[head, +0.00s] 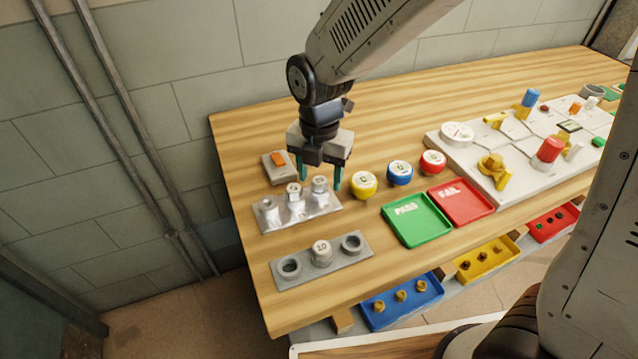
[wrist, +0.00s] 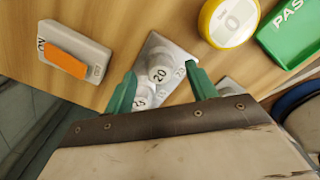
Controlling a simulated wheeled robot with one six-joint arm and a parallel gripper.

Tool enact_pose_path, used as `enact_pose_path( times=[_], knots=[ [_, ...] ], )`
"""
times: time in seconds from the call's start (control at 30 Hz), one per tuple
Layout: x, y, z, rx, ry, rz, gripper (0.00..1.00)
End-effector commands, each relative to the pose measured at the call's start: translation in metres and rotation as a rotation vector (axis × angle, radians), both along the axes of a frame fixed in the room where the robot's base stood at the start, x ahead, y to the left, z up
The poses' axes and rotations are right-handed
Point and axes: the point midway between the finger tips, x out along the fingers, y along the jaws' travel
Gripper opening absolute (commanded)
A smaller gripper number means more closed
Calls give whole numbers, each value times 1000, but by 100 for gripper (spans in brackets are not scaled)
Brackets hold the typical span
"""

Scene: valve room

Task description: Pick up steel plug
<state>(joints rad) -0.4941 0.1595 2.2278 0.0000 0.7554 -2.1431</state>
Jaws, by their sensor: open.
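A shiny steel rack (head: 297,213) near the table's left end bears pale metal plugs. The plug marked 20 (head: 320,186) stands upright at its right end; it also shows in the wrist view (wrist: 160,68). Another plug (head: 294,194) stands at the rack's middle, partly hidden in the wrist view. I cannot tell which one the task means. My gripper (head: 320,174) points down over the rack's right end, open. In the wrist view, its green fingers (wrist: 163,80) lie either side of the plug marked 20, with gaps showing.
A grey block (head: 322,262) with two rings and a piece marked 10 lies in front. A switch box (head: 279,166) with an orange rocker is behind left. A yellow round button (head: 364,184) and a green PASS tray (head: 416,218) stand to the right.

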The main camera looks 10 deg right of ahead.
Motion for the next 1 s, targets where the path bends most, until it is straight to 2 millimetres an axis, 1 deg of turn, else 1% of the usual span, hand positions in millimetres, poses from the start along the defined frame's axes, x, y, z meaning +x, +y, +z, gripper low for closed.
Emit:
enact_pose_path(
  times=[0.03,0.1,0.27,0.3,0.37,0.4,0.47,0.5,0.53,0.57,0.83,1.0],
  knots=[
    [0,0,-4,0,0,0,57],
    [0,0,-6,0,-1,0,57],
    [0,0,-6,0,-1,-1,57],
    [0,0,-6,0,-1,-1,54],
    [0,0,-6,0,-1,-1,37],
    [0,0,-6,0,-1,-1,26],
    [0,0,-6,0,-1,-1,9],
    [0,0,-6,0,-1,-1,4],
    [0,0,-6,0,-1,-1,4],
    [0,0,-6,0,-1,-1,0],
    [0,0,-4,1,-2,-1,0],
    [0,0,9,2,-3,-1,0]
  ],
)
